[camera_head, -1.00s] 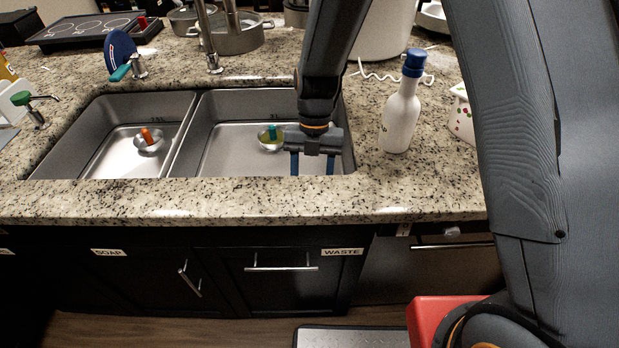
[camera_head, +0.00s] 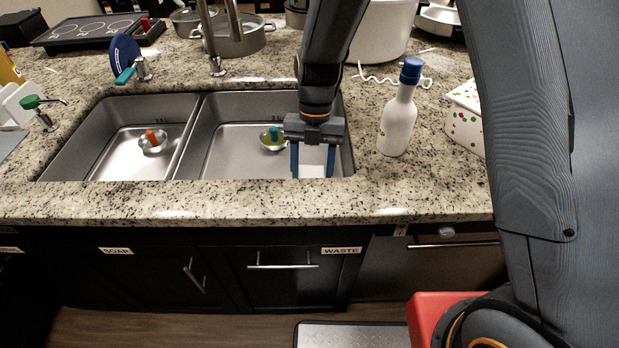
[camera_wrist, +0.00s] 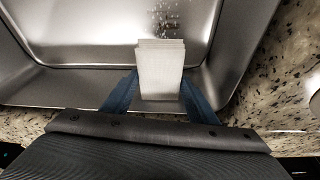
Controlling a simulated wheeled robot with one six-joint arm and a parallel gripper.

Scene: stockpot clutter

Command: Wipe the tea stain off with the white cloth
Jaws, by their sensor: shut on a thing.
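My gripper (camera_head: 312,172) is at the near right corner of the right sink basin (camera_head: 225,150), its two blue fingers pointing down. It is shut on a white block-like thing, the folded white cloth (camera_head: 313,156). In the wrist view the cloth (camera_wrist: 161,72) stands between the blue fingers (camera_wrist: 160,92), with the steel basin beyond it. Small pale specks (camera_wrist: 168,20) show on the basin floor ahead of the cloth. I cannot tell a tea stain in either view.
A white bottle with a blue cap (camera_head: 398,112) stands on the counter right of the sink. A dotted white box (camera_head: 466,115) is farther right. Strainers with an orange (camera_head: 152,140) and a green (camera_head: 274,136) knob sit in the basins. The faucet (camera_head: 212,40) rises behind.

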